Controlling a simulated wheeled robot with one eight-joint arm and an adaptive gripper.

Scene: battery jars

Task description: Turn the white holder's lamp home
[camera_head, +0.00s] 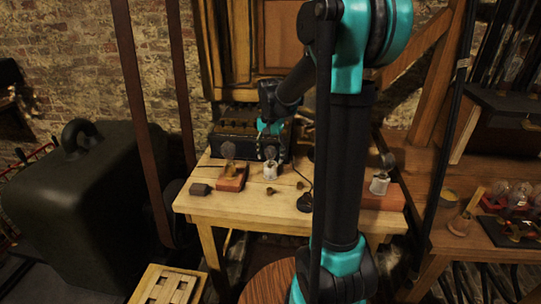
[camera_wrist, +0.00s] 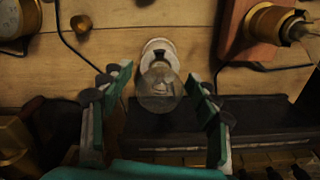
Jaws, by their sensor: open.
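The white holder (camera_head: 270,174) stands upright on the wooden table, with a clear glass lamp (camera_head: 270,153) in its top. In the wrist view the white holder (camera_wrist: 158,47) shows behind the lamp's round bulb (camera_wrist: 160,88). I cannot tell how deep the lamp sits. My gripper (camera_wrist: 159,76) is open, with one finger on each side of the bulb and a visible gap to both. In the head view my gripper (camera_head: 268,128) is just above and behind the lamp. Another pale holder (camera_head: 380,184) with a lamp stands on a red block at the right.
A brass holder (camera_head: 232,170) with a lamp sits on a red-brown block (camera_head: 231,184) to the left. A dark box (camera_head: 228,146) lies behind. Small brass pieces (camera_head: 300,185) and a black corded item (camera_head: 305,202) are on the table.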

